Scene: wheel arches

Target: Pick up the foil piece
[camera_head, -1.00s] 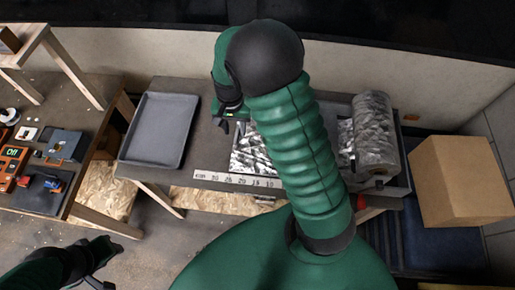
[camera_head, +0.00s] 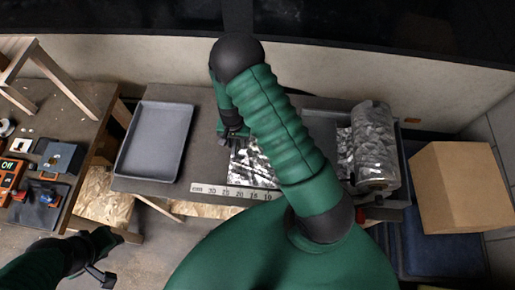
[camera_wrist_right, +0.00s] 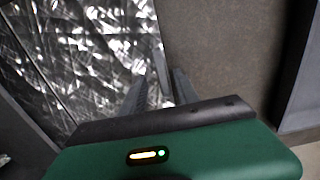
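The foil piece (camera_head: 250,166) is a crinkled silver sheet lying on the dark bench, partly hidden behind my right arm. It also fills the upper left of the right wrist view (camera_wrist_right: 80,60). My right gripper (camera_head: 228,141) is at the foil's far left corner. In the wrist view its two fingers (camera_wrist_right: 158,88) stand apart at the foil's edge, with a narrow light strip between them; whether they touch the foil is unclear. My left gripper (camera_head: 103,277) hangs low at the left, away from the foil; its finger opening is not clear.
A grey tray (camera_head: 154,143) lies to the left of the foil. A ruler strip (camera_head: 230,192) runs along the front edge. A cardboard box (camera_head: 462,187) is at the right, and a cluttered table (camera_head: 85,115) at the left.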

